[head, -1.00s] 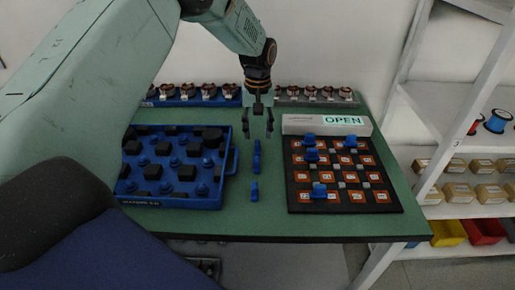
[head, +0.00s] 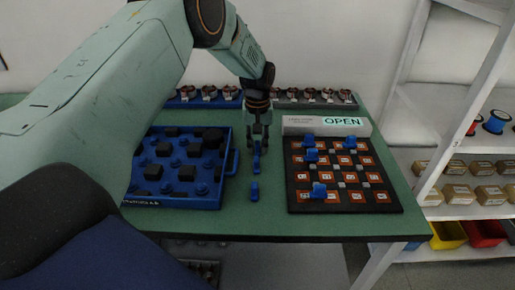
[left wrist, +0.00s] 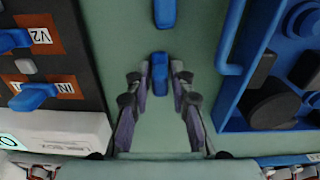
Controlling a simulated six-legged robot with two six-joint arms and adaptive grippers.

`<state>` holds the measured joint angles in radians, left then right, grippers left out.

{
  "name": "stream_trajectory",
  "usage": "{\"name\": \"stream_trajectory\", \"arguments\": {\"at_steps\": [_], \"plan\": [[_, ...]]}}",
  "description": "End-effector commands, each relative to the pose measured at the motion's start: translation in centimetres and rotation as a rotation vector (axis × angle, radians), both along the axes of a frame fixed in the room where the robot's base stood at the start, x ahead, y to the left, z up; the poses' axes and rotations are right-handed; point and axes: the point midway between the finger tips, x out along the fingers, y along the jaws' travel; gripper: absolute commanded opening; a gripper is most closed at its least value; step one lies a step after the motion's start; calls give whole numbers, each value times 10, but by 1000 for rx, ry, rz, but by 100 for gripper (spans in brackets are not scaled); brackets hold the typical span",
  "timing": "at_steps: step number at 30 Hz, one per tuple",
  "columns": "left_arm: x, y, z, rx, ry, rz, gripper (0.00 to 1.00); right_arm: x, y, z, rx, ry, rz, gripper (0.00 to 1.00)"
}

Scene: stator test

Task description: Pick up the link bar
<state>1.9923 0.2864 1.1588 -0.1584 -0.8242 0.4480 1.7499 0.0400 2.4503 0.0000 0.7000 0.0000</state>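Two blue link bars lie on the green table between the blue tray and the dark board. The farther bar (head: 257,164) is partly hidden by my left gripper (head: 258,149), which points down over it. In the left wrist view this bar (left wrist: 160,73) sits between the two fingertips of my left gripper (left wrist: 160,76), with a narrow gap seeming to show on each side. That gripper is open. The nearer bar (head: 254,191) lies free, and it also shows at the top of the left wrist view (left wrist: 164,12). My right gripper is in neither view.
The blue tray (head: 170,202) with black and blue parts stands left. The dark board (head: 343,207) with orange tiles and several blue pieces lies right, below a white box with an OPEN display (head: 342,122). Motor-like parts line the back. Shelves stand right.

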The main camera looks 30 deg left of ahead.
Motion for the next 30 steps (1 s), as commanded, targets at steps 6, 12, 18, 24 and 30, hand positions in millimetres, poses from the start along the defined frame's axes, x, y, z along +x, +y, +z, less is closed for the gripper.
{"name": "stream_trajectory", "arguments": {"at_steps": [6,12,18,24,30], "plan": [[0,0,0,0,0,0,1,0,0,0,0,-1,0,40],[0,0,0,0,0,0,0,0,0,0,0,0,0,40],[0,0,2,-1,-1,0,0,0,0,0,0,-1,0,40],[1,0,29,-1,-3,0,0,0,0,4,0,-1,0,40],[1,0,69,-1,-4,0,0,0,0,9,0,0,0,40]]}}
